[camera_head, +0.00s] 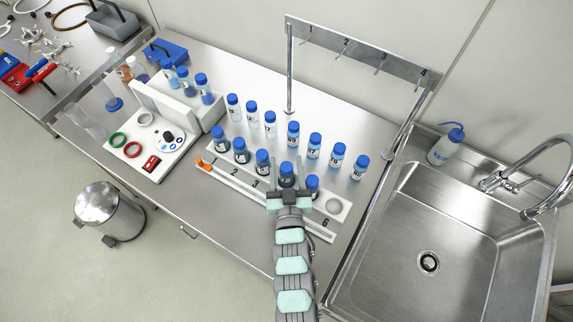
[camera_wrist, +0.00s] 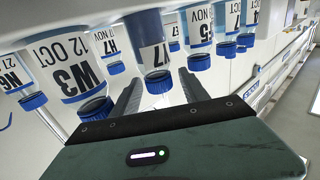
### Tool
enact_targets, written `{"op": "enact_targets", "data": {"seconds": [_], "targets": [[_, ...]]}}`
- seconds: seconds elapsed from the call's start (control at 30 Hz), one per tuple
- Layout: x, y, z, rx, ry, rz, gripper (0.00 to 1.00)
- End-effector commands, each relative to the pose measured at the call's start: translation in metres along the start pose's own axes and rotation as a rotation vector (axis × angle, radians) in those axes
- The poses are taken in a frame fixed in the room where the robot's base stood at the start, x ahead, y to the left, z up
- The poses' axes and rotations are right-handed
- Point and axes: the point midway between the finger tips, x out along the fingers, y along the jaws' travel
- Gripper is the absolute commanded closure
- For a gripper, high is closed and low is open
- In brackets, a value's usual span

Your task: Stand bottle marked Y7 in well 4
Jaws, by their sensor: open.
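The white rack (camera_head: 285,213) on the bench holds a front row of blue-capped bottles. A bottle (camera_head: 287,174) stands upright in what looks like well 4. It also shows in the wrist view (camera_wrist: 153,45), upside down, with a label ending in 7 that looks like Y7; its first character is hard to read. My gripper (camera_head: 288,190) is open, with its fingers on either side of this bottle, apart from it as far as I can tell. The gripper's two dark fingers also show in the wrist view (camera_wrist: 163,95).
A neighbouring bottle (camera_head: 312,185) stands close on the right; well 6 (camera_head: 333,206) is empty. Several bottles, including one (camera_head: 293,133), stand behind the front row. A metal stand (camera_head: 350,42) rises behind.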

Motion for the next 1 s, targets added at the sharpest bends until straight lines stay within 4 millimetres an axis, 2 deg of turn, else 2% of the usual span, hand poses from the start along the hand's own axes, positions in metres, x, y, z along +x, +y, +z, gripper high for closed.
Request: {"op": "enact_targets", "data": {"seconds": [0.17, 0.5, 0.7, 1.0], "targets": [[-0.018, 0.001, 0.000, 0.000, -0.001, 0.001, 0.48], [-0.079, 0.001, 0.001, -0.002, -0.004, 0.001, 0.48], [-0.107, 0.002, 0.001, 0.000, -0.005, 0.003, 0.48], [-0.120, 0.000, -0.002, -0.001, 0.002, 0.000, 0.48]]}}
